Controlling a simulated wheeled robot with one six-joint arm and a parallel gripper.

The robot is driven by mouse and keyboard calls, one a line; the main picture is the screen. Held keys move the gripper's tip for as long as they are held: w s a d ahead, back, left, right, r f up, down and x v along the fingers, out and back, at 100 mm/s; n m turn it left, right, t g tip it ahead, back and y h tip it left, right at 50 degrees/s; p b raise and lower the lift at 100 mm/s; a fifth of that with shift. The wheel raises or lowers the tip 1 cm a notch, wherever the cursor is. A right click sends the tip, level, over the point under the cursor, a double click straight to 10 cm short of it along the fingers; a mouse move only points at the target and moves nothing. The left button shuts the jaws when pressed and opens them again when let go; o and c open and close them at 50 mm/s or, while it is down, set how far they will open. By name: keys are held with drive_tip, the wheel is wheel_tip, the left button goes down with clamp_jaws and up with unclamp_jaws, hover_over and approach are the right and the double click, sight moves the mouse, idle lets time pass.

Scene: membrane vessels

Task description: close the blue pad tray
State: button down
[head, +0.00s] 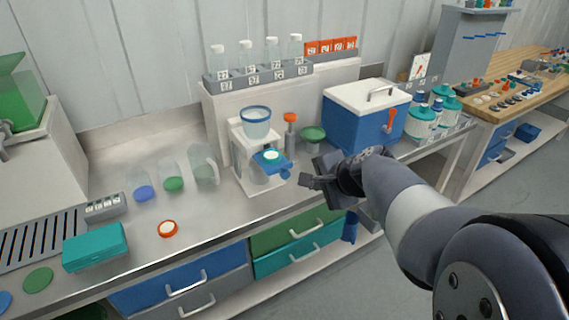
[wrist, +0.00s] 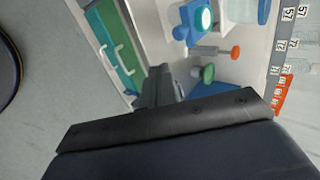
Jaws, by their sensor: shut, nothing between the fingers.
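The blue pad tray (head: 284,172) juts out from the front of a white stand (head: 247,184) on the steel counter, with a round pale pad (head: 271,155) on it. The stand also holds a clear blue-rimmed vessel (head: 256,124). In the wrist view the tray (wrist: 185,14) and its pad (wrist: 202,19) show at the top. My gripper (head: 306,181) is shut and empty, just to the right of the tray and apart from it. In the wrist view its closed fingers (wrist: 158,80) point up the picture, below the tray.
A red-knobbed post (head: 290,118) and a green-topped stand (head: 313,133) are close behind my gripper. A blue cooler box (head: 352,123) stands to the right. Clear jars (head: 172,176) are left of the stand. Drawers (head: 290,249) are below the counter edge.

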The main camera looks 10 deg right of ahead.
sight(276, 159)
drive_tip(key=w+r+x, duration=0.1)
drive_tip(key=r+x, duration=0.1)
drive_tip(key=x, duration=0.8)
drive_tip(key=shift+w+a+f+p, duration=0.2)
drive_tip(key=shift+w+a+p, duration=0.2)
drive_tip(key=shift+w, duration=0.1)
drive_tip(key=w+a+p, duration=0.1)
drive_tip(key=w, duration=0.1)
drive_tip(key=w+p, duration=0.1)
drive_tip(key=w, duration=0.2)
drive_tip(key=w+a+p, duration=0.1)
drive_tip(key=w, duration=0.2)
drive_tip(key=shift+w+a+r, duration=0.15)
drive_tip(key=shift+w+a, duration=0.1)
drive_tip(key=shift+a, duration=0.15)
